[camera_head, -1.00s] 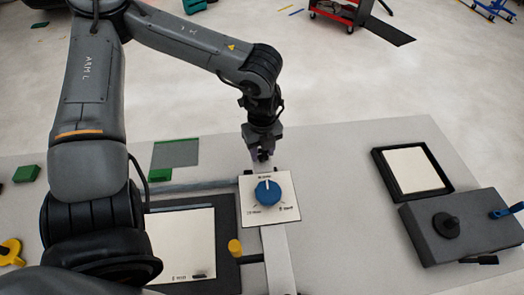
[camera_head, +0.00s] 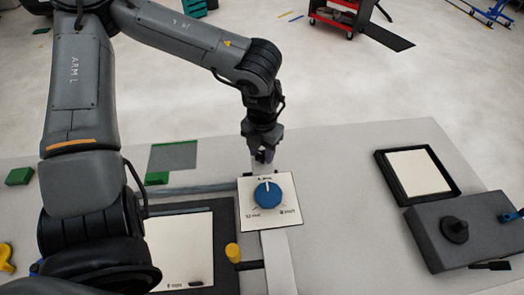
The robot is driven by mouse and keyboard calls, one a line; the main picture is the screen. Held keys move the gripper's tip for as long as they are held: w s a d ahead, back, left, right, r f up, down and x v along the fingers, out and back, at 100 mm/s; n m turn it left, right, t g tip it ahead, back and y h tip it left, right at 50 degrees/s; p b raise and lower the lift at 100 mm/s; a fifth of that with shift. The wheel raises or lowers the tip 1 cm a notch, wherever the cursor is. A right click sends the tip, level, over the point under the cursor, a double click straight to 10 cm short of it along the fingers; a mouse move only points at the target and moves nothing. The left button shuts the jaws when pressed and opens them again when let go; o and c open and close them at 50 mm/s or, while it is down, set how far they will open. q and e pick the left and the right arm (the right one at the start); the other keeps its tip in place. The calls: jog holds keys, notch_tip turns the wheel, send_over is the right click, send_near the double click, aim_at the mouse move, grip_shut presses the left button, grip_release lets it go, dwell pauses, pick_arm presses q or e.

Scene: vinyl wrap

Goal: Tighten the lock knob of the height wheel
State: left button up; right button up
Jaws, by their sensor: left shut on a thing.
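My left gripper (camera_head: 264,156) points down just beyond the far edge of a white panel (camera_head: 290,214). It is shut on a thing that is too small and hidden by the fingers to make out. A round blue knob (camera_head: 267,194) with a white pointer line sits on the panel, nearer than the gripper and apart from it. A dark grey block (camera_head: 478,240) at the right carries a black round knob (camera_head: 454,229) and a blue-ended part (camera_head: 511,216). I cannot tell which part is the height wheel's lock knob. My right gripper is not in view.
A yellow knob (camera_head: 233,252) stands left of the pale rail (camera_head: 279,262). Black-framed white plates lie at left (camera_head: 180,245) and right (camera_head: 417,173). The table (camera_head: 335,165) is clear between panel and right frame.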

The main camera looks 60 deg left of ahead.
aim_at(262, 154)
pick_arm(q)
jog(key=m, duration=0.5)
jog(key=shift+m, duration=0.3)
jog(key=m, duration=0.4)
jog(key=shift+b, duration=0.3)
jog(key=shift+m, duration=0.3)
jog(key=o, duration=1)
jog(key=shift+o, duration=0.2)
notch_tip(262, 154, up, 11)
jog(key=p, duration=0.1)
